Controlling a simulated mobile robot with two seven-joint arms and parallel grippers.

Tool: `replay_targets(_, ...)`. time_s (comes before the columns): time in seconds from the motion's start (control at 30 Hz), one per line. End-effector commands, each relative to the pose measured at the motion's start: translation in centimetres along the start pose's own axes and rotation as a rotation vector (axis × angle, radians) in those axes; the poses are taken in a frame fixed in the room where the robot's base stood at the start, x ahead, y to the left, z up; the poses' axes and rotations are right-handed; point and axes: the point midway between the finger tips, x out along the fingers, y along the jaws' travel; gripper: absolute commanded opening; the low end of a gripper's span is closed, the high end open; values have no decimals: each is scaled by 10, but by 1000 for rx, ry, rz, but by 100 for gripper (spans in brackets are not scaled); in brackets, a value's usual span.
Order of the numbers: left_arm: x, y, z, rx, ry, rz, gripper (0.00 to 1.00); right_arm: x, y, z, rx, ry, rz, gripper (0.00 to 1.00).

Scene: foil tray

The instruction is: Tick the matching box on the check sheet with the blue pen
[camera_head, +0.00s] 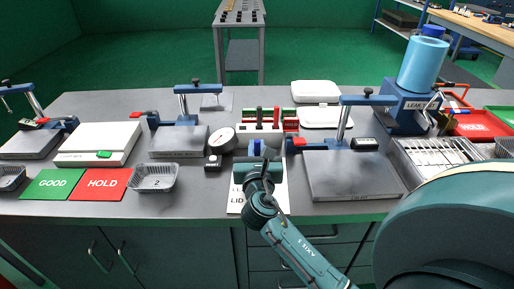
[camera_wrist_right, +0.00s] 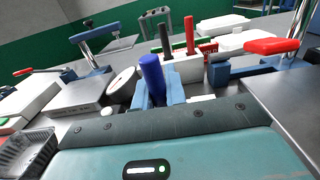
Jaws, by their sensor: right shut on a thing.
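My right gripper (camera_head: 257,160) is over the check sheet (camera_head: 235,207) in the middle of the table's front. It is shut on the blue pen (camera_wrist_right: 152,74), which stands up from between the fingers in the right wrist view, slightly tilted. The fingers also show there (camera_wrist_right: 158,98). The pen's lower end is hidden, so I cannot tell whether it touches the paper. My gripper and arm cover most of the sheet; only bits of large print show, and its boxes cannot be read. A foil tray (camera_head: 141,186) marked 2 sits to the left. My left gripper is not in view.
A white pen holder (camera_wrist_right: 183,70) with red and black pens stands behind the gripper. A round dial (camera_head: 222,140) is close on the left, a press with a grey plate (camera_head: 345,180) on the right. Green GOOD (camera_head: 52,193) and red HOLD (camera_head: 100,193) mats lie at left.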

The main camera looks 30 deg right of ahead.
Motion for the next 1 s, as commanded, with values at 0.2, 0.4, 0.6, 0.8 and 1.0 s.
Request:
replay_targets(0.2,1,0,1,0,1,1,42,0,0,-2,0,0,0,0)
replay_targets(0.4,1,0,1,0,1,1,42,0,0,-4,0,0,0,0)
replay_targets(0.6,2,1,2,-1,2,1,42,0,0,-5,0,0,0,0)
replay_targets(0.8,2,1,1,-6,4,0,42,0,0,-6,-1,0,0,0)
replay_targets(1.0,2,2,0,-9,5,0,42,0,0,-6,-1,0,0,0)
